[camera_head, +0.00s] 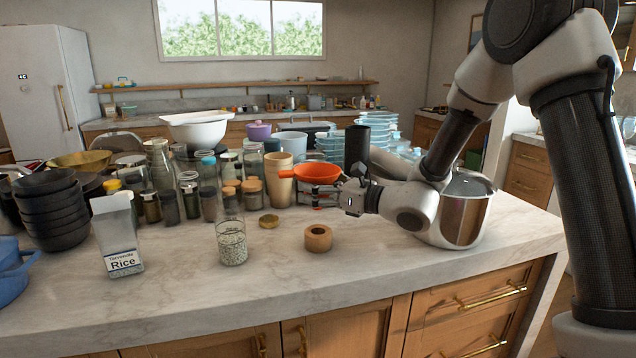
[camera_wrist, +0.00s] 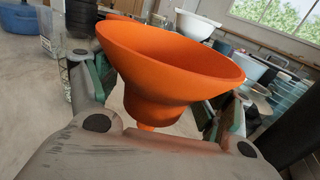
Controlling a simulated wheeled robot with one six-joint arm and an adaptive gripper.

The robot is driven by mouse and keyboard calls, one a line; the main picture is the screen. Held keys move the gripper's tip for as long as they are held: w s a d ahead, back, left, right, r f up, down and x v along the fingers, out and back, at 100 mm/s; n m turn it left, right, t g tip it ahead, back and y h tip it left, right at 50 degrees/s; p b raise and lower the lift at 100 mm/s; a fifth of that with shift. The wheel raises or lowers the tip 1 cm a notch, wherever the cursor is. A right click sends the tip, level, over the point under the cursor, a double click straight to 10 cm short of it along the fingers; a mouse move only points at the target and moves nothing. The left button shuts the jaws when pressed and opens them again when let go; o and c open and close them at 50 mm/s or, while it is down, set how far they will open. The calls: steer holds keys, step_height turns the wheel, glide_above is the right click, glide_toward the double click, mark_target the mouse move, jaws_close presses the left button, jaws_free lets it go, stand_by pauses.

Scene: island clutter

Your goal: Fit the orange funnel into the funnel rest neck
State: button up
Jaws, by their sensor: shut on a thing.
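The orange funnel (camera_head: 317,173) is in my gripper (camera_head: 345,195), held upright in the air above the counter with its wide mouth up. In the wrist view the funnel (camera_wrist: 170,70) sits between the two fingers of my gripper (camera_wrist: 155,100), which are shut around its lower body. Its spout is mostly hidden there. The funnel rest seems to be the short round wooden ring (camera_head: 318,238) with a dark hole on top. It stands on the marble counter, below the funnel in the head view and nearer the front edge. It is empty and apart from the funnel.
A rice box (camera_head: 117,235) is further left. Jars and a tan cup (camera_head: 279,180) crowd behind. A steel pot (camera_head: 462,215) stands right. The counter front (camera_head: 250,290) is clear.

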steer(key=shift+d+r, duration=0.15)
steer(key=shift+r, duration=0.1)
steer(key=shift+f, duration=2.95)
steer(key=shift+f, duration=2.25)
steer(key=o, duration=1)
steer(key=v, duration=1.2)
